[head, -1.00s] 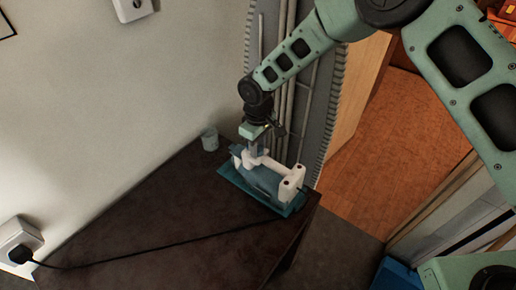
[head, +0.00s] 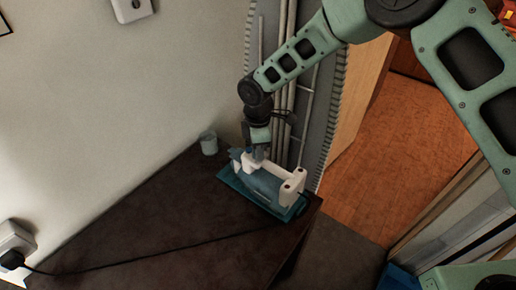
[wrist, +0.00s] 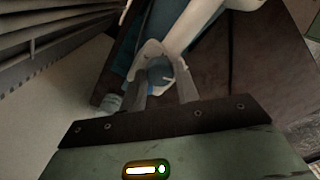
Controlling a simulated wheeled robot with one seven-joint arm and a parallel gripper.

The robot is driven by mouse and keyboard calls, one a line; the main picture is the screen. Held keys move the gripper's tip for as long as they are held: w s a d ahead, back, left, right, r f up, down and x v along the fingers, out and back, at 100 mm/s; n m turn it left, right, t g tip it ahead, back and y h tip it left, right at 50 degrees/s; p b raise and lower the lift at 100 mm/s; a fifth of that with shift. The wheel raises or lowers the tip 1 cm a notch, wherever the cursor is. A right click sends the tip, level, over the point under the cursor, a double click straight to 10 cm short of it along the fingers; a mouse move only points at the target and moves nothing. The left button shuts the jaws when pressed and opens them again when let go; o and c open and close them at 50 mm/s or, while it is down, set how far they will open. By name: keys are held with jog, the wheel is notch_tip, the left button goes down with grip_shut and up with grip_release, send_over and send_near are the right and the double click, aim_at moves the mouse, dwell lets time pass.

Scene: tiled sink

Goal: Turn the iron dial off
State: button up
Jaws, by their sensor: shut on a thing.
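The iron (head: 270,184), white and blue, lies on a teal base (head: 236,184) near the right end of a dark table. The wrist view shows part of its white body (wrist: 196,22). My gripper (head: 257,157) reaches down onto the left part of the iron. In the wrist view, my gripper's fingers (wrist: 163,82) stand on both sides of the round grey-blue dial (wrist: 160,73) and are shut on it. The dial's marking is too small to read, and the fingers hide its sides.
A small grey cup (head: 209,143) stands left of the iron by the wall. A black cord (head: 150,258) crosses the table to a wall socket (head: 14,240). Grey pipes (head: 285,90) rise just behind the iron.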

jog(key=shift+n, duration=0.4)
jog(key=o, duration=0.7)
jog(key=shift+r, duration=0.15)
notch_tip(320, 180, up, 17)
jog(key=b, duration=0.3)
jog(key=shift+r, duration=0.1)
